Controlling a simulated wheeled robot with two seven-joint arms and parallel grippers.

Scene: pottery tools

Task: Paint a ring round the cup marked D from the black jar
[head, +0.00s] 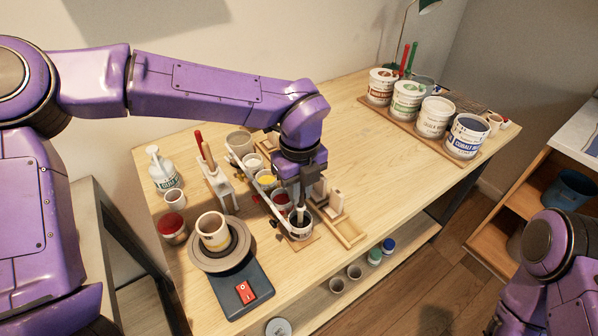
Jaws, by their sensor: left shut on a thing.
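My left gripper (299,204) points down over the front jar of the row and is shut on a brush, mostly hidden by the fingers. The brush's lower end is at the mouth of that jar (301,232), which looks like the black one; how deep it reaches is unclear. A cream cup (213,229) with a tan lower part stands upright on the round banding wheel (205,262) to the left; I cannot read a letter on it. My right arm shows at the lower right edge, but its gripper is out of view.
Jars with yellow (267,178) and red (282,200) paint stand behind the front jar. A brush stand (220,187) and a red-topped jar (173,227) are near the cup. A wooden tray (348,233) lies right. Large buckets (434,117) stand far right; the table's middle is clear.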

